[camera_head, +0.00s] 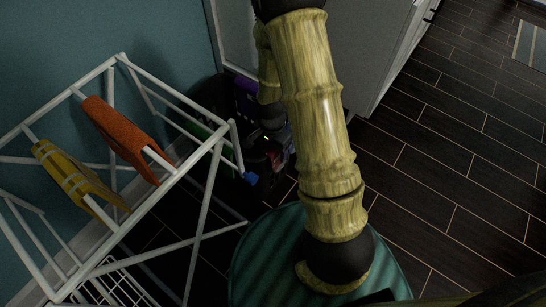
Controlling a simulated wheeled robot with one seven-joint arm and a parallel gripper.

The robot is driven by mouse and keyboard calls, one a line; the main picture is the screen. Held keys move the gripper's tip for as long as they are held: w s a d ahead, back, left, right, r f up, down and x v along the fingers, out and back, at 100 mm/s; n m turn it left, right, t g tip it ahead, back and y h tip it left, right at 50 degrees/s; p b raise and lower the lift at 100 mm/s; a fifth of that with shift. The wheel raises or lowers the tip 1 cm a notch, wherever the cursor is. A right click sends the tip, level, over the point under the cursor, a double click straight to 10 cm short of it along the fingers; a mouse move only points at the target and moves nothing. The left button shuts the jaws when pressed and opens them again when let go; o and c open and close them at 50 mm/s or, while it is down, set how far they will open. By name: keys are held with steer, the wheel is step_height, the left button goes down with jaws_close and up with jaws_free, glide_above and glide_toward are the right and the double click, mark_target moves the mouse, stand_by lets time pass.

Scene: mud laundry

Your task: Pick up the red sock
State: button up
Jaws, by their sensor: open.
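My arm crosses the middle of the view, and its far part comes down behind the near links. My gripper (267,135) is a dark shape at the end of that far part, over a dark heap of laundry (283,160). It is open, but its fingers are hard to make out against the dark. Small reddish and pink patches show in the heap, partly behind my arm. I cannot tell whether one of them is the red sock.
A white drying rack (196,160) stands at the left with an orange cloth (122,135) and a yellow cloth (72,172) on it. A purple item (246,88) lies by the wall. A grey-white cabinet (370,50) stands behind. Dark floor (440,190) is clear at right.

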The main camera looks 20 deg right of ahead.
step_height(320, 180, down, 4)
steer(key=shift+b, duration=1.15)
steer(key=shift+c, duration=0.5)
steer(key=c, duration=1)
